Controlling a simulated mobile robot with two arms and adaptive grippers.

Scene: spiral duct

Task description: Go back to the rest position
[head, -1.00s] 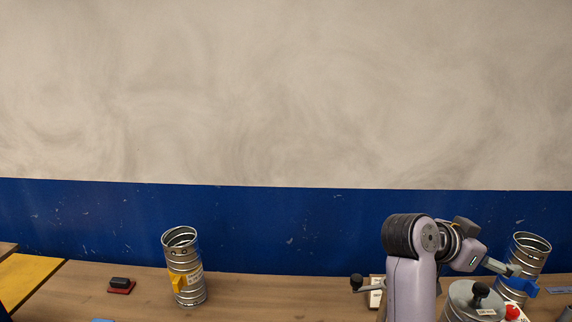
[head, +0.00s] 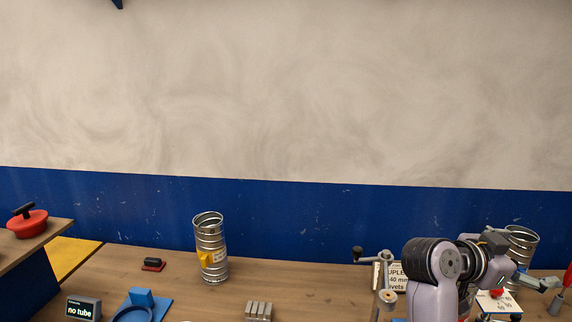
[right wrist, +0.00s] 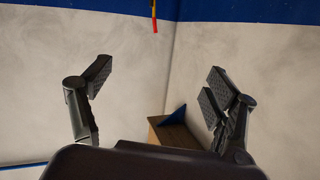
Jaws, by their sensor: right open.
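My right gripper (head: 540,284) is at the far right of the head view, in front of a ribbed metal duct tube (head: 522,243) that my arm partly hides. In the right wrist view its two dark fingers (right wrist: 158,80) stand wide apart with nothing between them. Behind them are a pale wall and a blue band. My left gripper is not in view.
Another duct tube (head: 210,250) with a yellow tag stands upright on the wooden table (head: 330,285). A blue fixture (head: 140,305), a "no tube" display (head: 83,309), grey blocks (head: 258,311) and a crank handle (head: 374,258) are nearby. A red-lidded object (head: 27,224) sits on a raised shelf at left.

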